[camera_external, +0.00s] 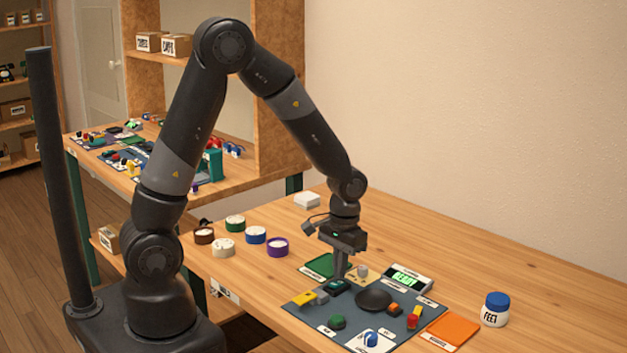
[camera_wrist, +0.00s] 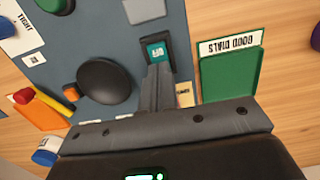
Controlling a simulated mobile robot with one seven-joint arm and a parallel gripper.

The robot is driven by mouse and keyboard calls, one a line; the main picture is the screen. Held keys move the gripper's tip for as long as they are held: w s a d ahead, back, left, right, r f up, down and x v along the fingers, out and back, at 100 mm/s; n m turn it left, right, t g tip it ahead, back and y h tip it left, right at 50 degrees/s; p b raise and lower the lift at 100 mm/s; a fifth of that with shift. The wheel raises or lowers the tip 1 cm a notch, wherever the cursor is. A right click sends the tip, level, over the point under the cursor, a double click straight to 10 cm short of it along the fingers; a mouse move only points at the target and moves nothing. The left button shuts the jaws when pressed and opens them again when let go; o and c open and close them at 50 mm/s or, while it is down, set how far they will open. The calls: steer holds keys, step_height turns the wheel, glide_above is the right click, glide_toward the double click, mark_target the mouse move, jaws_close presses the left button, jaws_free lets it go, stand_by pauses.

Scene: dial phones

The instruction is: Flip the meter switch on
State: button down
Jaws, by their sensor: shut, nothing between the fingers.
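A dark switch (camera_external: 338,286) with a teal face sits on the blue-grey board (camera_external: 318,312); it also shows in the wrist view (camera_wrist: 157,52). I take it for the meter switch, but its label is not readable. My gripper (camera_external: 340,277) is shut and empty, pointing down right at this switch. In the wrist view the closed fingertips (camera_wrist: 160,76) lie at the switch's near edge; I cannot tell whether they touch it. A meter (camera_external: 406,277) with a lit green display stands at the board's back edge.
A black dome (camera_external: 374,299), a yellow-and-grey part (camera_external: 308,298), a green knob (camera_external: 338,321) and a blue knob (camera_external: 370,337) are on the board. A green tray (camera_wrist: 230,76) and an orange tray (camera_external: 451,331) lie beside it. A blue-lidded jar (camera_external: 495,309) stands right.

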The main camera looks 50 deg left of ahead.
steer(key=w+r, duration=0.3)
steer(key=r, duration=0.8)
steer(key=s+a+r+t, duration=0.3)
steer(key=s+a+r, duration=0.3)
steer(key=a+r, duration=0.4)
steer(key=s+a+r+t, duration=0.1)
steer(key=s+a+r, duration=0.1)
steer(key=s, duration=0.3)
steer(key=s+a+r+t, duration=0.2)
steer(key=s+a, duration=0.1)
steer(key=s, duration=0.3)
steer(key=shift+s+a+t, duration=0.25)
steer(key=shift+t, duration=0.05)
steer(key=shift+r, duration=0.1)
